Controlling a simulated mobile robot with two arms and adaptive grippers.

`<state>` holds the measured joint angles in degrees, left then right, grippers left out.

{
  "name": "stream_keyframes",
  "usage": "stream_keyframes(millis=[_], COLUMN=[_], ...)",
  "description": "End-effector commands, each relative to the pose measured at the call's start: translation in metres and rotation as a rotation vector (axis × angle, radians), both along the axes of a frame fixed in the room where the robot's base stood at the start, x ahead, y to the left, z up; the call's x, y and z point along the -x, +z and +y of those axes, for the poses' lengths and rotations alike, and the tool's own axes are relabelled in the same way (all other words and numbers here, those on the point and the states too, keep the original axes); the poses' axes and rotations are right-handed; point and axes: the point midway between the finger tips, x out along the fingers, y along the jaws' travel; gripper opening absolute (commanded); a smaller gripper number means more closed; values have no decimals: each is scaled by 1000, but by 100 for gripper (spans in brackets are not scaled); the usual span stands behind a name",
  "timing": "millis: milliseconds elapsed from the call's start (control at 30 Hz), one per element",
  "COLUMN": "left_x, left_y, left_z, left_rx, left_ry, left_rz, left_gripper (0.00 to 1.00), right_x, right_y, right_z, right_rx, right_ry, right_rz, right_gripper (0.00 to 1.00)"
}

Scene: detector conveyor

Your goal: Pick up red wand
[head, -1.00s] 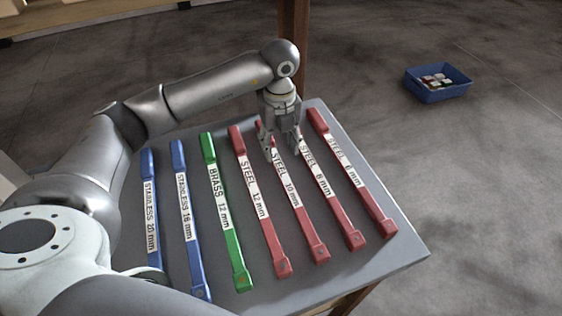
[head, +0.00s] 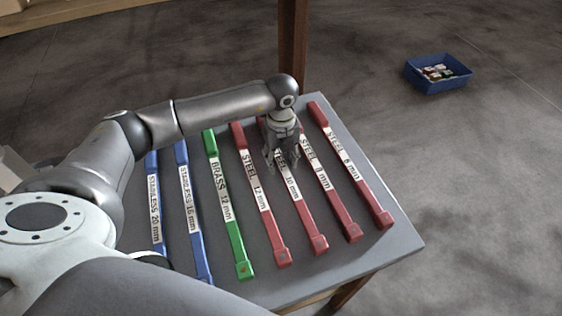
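Red wands lie side by side on a grey table (head: 383,262): STEEL 12 mm (head: 273,233), STEEL 10 mm (head: 308,226), STEEL 8 mm (head: 340,213) and, at the right, STEEL 6 mm (head: 373,202). My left gripper (head: 282,164) points down over the upper part of the 10 mm wand. Its fingers are apart, one on each side of that wand's label. The gripper hides much of the upper handles of the 10 mm and 8 mm wands. I cannot tell whether the fingers touch a wand. My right gripper is not in view.
A green BRASS 12 mm wand (head: 233,234) and blue STAINLESS wands, 16 mm (head: 197,237) and 20 mm (head: 152,170), lie left of the red ones. A blue bin (head: 436,84) with small items stands on the floor at upper right. A wooden post (head: 292,45) rises behind the table.

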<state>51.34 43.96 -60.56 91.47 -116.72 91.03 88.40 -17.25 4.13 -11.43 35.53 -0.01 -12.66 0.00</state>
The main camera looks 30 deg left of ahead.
Motion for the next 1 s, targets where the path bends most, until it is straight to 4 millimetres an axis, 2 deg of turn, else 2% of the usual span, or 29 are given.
stream_keyframes(millis=[33, 267, 667, 767, 900, 1000], left_x=[0, 0, -1, -1, -2, 10], left_y=[0, 0, 4, 12, 32, 45], left_z=[0, 0, 0, 0, 0, -4], left_rx=[0, 0, 2, 1, 1, 2], left_ry=[0, 0, 1, 1, 0, -4], left_rz=[0, 0, -2, -3, -6, -5], left_gripper=[30, 1, 0, 0, 0, 0], right_x=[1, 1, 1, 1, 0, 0], right_y=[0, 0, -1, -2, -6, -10], right_z=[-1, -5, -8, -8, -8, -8], right_rx=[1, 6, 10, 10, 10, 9], right_ry=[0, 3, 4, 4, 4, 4], right_rz=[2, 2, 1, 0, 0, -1], right_gripper=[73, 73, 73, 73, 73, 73])
